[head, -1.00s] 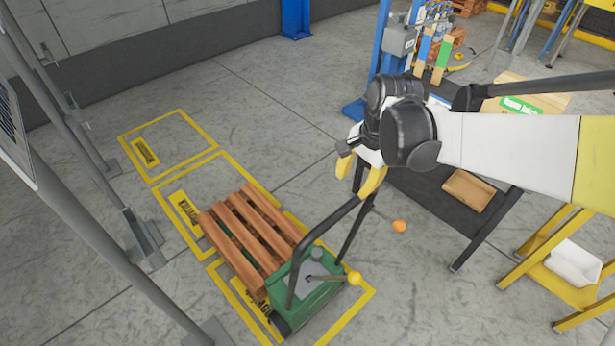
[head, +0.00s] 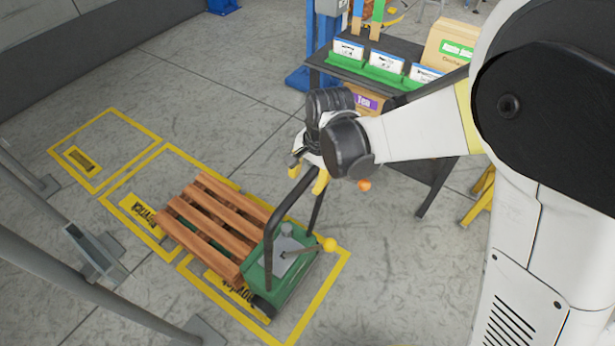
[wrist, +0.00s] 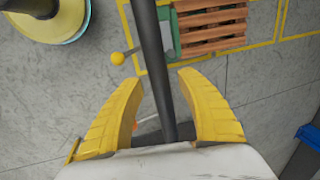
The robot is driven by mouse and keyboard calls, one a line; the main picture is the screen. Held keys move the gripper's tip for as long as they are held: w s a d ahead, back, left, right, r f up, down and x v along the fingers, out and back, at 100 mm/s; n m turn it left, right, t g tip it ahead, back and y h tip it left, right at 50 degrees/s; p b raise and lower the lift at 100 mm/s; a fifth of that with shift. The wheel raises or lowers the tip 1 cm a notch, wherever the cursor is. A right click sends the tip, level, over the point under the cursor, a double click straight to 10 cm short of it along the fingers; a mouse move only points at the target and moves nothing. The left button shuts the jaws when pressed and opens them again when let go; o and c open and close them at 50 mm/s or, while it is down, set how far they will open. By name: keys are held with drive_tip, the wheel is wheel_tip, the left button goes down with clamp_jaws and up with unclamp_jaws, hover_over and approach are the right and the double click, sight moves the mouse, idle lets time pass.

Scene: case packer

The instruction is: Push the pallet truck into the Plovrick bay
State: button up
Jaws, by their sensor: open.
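The pallet truck (head: 285,268) has a green body, a dark looped handle and a yellow-knobbed lever. It carries a brown slatted wooden pallet (head: 215,222). The truck body stands in the nearest yellow floor bay (head: 318,303), and the pallet reaches over the line into the middle bay (head: 199,156). Both bays have yellow labels, partly covered or too small to read surely. My gripper (head: 307,178) is at the top of the handle. In the wrist view its yellow fingers (wrist: 158,78) are open, with the dark handle bar (wrist: 155,60) passing between them; contact is unclear.
A third, empty bay (head: 103,150) lies at the far left. Grey metal posts (head: 95,255) stand left of the bays. A dark table with green bins (head: 385,72) stands behind my arm. An orange ball (head: 364,185) shows near my gripper.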

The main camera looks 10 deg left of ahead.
drive_tip(key=shift+c, duration=0.5)
clamp_jaws()
drive_tip(key=shift+a, duration=0.15)
